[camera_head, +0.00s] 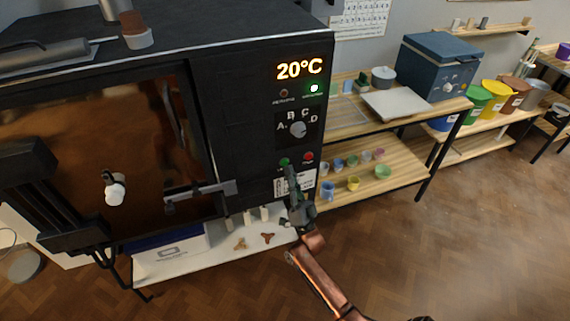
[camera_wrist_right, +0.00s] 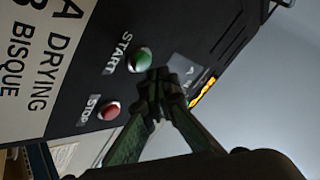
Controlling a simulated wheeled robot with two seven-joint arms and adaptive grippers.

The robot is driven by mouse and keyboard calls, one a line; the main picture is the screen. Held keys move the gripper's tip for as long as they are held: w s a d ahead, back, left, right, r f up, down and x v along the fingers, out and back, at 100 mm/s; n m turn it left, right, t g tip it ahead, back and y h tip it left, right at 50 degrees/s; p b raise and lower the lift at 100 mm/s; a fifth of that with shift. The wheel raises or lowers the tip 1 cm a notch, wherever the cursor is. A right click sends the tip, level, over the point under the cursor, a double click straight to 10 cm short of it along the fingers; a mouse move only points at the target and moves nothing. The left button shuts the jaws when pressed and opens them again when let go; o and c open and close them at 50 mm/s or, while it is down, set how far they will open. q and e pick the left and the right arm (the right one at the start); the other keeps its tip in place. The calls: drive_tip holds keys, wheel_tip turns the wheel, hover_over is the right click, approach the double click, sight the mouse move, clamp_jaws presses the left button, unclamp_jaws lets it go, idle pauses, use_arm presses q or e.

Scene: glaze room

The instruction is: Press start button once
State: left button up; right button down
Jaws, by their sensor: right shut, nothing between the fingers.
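The green start button (camera_head: 284,162) sits on the black kiln's control panel, below the A-B-C-D dial (camera_head: 298,129). It also shows in the right wrist view (camera_wrist_right: 139,60), under the label START. The red stop button (camera_head: 308,156) is to its right in the head view and shows in the wrist view too (camera_wrist_right: 109,110). My right gripper (camera_head: 291,172) is shut and empty, its fingertips close to the start button. In the wrist view its tips (camera_wrist_right: 165,88) appear just beside the green button; I cannot tell whether they touch. My left gripper is not in view.
The kiln display (camera_head: 299,68) reads 20°C, and a green lamp (camera_head: 314,88) glows below it. The kiln door (camera_head: 100,150) with its latch is at left. A wooden shelf (camera_head: 385,180) with small cups and a blue box (camera_head: 437,66) stand to the right. Floor is clear at lower right.

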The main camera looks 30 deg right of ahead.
idle(0.8)
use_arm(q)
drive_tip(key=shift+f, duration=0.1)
use_arm(e)
drive_tip(key=shift+w+d, duration=0.1)
drive_tip(key=shift+w, duration=0.3)
use_arm(q)
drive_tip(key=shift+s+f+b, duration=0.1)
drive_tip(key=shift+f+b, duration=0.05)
drive_tip(key=shift+b, duration=0.15)
use_arm(e)
drive_tip(key=shift+w+d, duration=0.1)
drive_tip(key=shift+w, duration=0.3)
idle(0.6)
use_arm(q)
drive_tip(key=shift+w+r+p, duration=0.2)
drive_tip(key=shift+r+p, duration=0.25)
use_arm(e)
drive_tip(key=shift+s+a, duration=0.2)
drive_tip(key=shift+s, duration=0.65)
